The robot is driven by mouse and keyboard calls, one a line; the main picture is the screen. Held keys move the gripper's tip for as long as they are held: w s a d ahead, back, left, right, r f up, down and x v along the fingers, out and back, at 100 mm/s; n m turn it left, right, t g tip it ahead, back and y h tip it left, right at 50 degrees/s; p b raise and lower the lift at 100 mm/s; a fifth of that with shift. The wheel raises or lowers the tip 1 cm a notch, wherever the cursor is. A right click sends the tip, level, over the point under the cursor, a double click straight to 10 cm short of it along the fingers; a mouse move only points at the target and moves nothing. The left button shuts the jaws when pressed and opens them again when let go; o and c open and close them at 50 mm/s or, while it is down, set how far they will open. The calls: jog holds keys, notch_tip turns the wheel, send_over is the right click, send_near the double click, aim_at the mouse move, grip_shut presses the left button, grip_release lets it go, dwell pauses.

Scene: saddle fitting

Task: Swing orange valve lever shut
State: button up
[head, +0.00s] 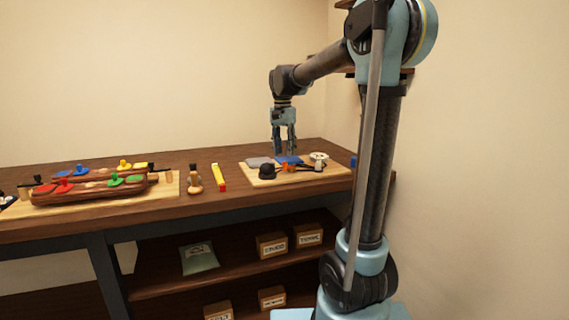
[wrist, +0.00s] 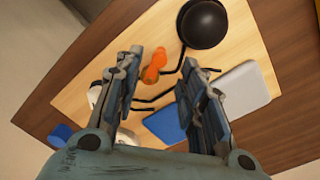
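My gripper (head: 284,150) hangs pointing down above the small wooden board on the right of the bench. In the wrist view my gripper (wrist: 160,72) has its two fingers apart with nothing held between them. A small orange two-lobed object (wrist: 154,67) lies on that board beyond the fingertips; it also shows in the head view (head: 288,167). I cannot tell whether it is a lever. On the left, dark reddish-brown bodies (head: 90,192) carry small coloured handles: red (head: 63,187), blue (head: 80,170), green (head: 114,180) and yellow (head: 124,165). No clearly orange lever shows among them.
The right board (head: 262,182) also holds a black rounded object (wrist: 203,24), thin bent black rods, a blue flat piece (wrist: 165,124), a grey flat piece (wrist: 242,88) and a white round item (head: 318,157). A yellow-and-red bar (head: 219,178) lies between boards. Boxes sit on shelves below.

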jog(key=shift+s+d+f, duration=0.1)
jog(key=shift+f, duration=2.45)
grip_shut()
